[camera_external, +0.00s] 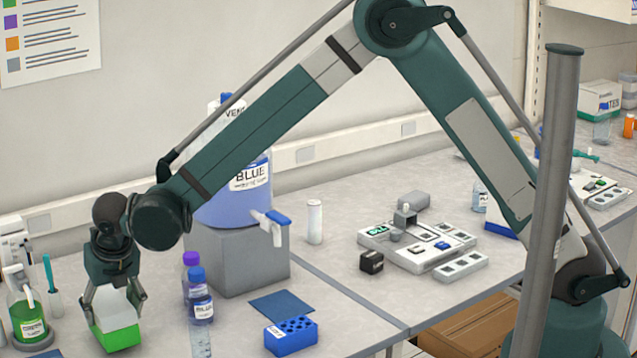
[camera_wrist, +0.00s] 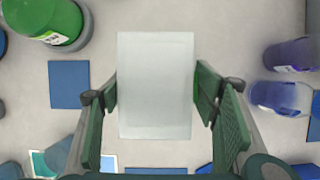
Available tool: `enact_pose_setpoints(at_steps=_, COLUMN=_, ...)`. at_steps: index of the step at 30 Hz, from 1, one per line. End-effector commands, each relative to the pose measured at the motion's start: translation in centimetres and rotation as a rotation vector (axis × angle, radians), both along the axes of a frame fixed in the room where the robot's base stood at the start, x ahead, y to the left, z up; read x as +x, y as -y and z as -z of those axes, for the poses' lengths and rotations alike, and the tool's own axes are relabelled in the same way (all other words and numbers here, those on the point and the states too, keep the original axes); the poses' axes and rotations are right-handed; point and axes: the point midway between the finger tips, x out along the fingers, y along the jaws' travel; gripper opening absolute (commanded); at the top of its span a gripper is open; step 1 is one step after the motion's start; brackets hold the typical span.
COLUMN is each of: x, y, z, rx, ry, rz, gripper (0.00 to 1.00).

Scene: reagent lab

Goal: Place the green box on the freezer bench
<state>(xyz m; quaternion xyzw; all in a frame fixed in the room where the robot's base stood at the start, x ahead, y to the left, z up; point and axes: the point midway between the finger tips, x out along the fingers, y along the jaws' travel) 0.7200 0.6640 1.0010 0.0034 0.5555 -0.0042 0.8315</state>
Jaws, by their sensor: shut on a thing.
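The green box (camera_external: 117,335) has a green lower part and a white upper part. My gripper (camera_external: 114,298) is at the lower left in the external view, pointing down, with its fingers on both sides of the box. In the wrist view the box's pale top (camera_wrist: 155,85) lies between the green finger pads of my gripper (camera_wrist: 157,95). The gripper is shut on the box. The box is over the grey bench (camera_external: 345,262); I cannot tell whether its underside touches it. No label shows which bench part is the freezer bench.
A green bottle (camera_external: 28,318) stands left of the box. Purple-capped and blue-capped bottles (camera_external: 199,305) stand to its right, before a grey block (camera_external: 237,258) bearing a blue carboy (camera_external: 235,205). A blue rack (camera_external: 290,336) and flat blue mat (camera_external: 281,306) lie further right.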

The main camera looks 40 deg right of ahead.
Motion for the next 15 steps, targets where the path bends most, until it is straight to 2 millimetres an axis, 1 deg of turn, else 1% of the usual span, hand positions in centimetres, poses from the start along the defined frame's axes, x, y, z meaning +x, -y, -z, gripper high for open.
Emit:
enact_pose_setpoints(at_steps=3, x=0.0, y=0.0, z=1.3, rx=0.000, ry=0.000, rz=0.000, gripper=0.46)
enact_pose_setpoints(at_steps=6, x=0.0, y=0.0, z=1.8, rx=0.000, ry=0.000, rz=0.000, gripper=0.46)
enact_pose_setpoints(at_steps=15, x=0.0, y=0.0, z=1.9, rx=0.000, ry=0.000, rz=0.000, gripper=0.46)
